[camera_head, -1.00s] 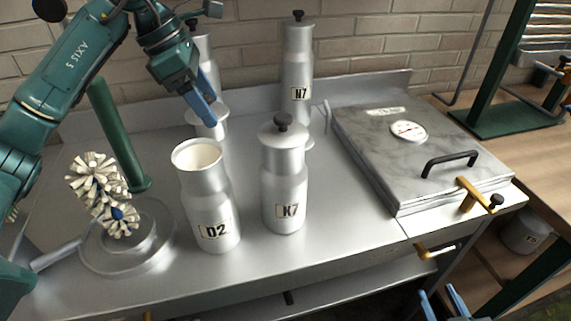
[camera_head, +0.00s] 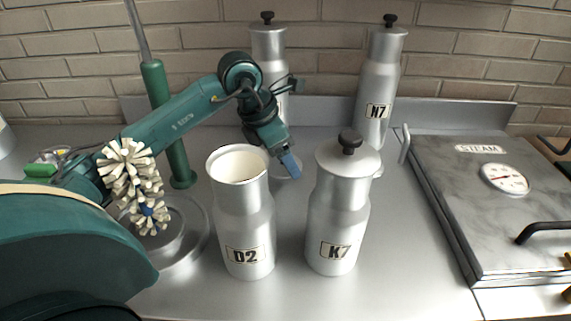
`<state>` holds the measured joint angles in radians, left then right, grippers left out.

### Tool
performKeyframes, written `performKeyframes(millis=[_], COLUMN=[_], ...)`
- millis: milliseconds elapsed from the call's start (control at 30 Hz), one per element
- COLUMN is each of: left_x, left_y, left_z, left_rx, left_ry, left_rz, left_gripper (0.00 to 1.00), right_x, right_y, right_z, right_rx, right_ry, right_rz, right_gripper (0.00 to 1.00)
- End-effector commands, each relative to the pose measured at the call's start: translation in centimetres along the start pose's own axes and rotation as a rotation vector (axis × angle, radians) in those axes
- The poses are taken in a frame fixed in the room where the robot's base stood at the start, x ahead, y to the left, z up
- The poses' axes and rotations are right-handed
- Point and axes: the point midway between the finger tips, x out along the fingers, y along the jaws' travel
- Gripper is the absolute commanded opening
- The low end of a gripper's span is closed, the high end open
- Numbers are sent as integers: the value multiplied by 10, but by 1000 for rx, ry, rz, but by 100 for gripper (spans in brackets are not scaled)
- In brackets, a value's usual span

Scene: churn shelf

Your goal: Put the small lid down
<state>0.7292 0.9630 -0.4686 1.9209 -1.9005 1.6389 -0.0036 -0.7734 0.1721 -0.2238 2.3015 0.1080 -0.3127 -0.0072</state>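My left gripper (camera_head: 290,165) points down behind and between the open churn D2 (camera_head: 245,215) and the lidded churn K7 (camera_head: 338,220). Its blue fingers are seen from the side, so I cannot tell whether they are parted or hold anything. A pale round rim (camera_head: 287,177) shows just below the fingertips, mostly hidden by D2 and K7. I cannot tell whether it is the small lid or the foot of the churn behind. D2 has no lid, and its inside looks white. K7 wears a metal lid (camera_head: 350,160) with a black knob. My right gripper is out of view.
A brush (camera_head: 130,175) stands at left near a green post (camera_head: 165,125). A steam box (camera_head: 500,195) is at right. Counter (camera_head: 410,250) is bare right of K7.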

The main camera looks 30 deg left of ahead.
Motion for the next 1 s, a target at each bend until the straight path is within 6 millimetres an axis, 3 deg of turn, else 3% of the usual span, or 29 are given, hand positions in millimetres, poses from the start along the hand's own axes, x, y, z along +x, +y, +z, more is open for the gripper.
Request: performKeyframes(millis=[133,467,500,767,1000], left_x=[20,23,23,22,21], left_y=[-1,0,0,0,0], left_z=[-8,-10,-9,-9,-8], left_rx=[-1,0,0,0,0], left_ry=[1,0,0,0,0], left_rz=[-2,0,0,-1,0], left_gripper=[47,47,71,92,92], right_x=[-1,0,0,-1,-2], right_y=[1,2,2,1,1], right_z=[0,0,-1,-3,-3], right_rx=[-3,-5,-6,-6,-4], right_ry=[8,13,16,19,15], right_rz=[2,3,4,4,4], right_gripper=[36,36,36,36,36])
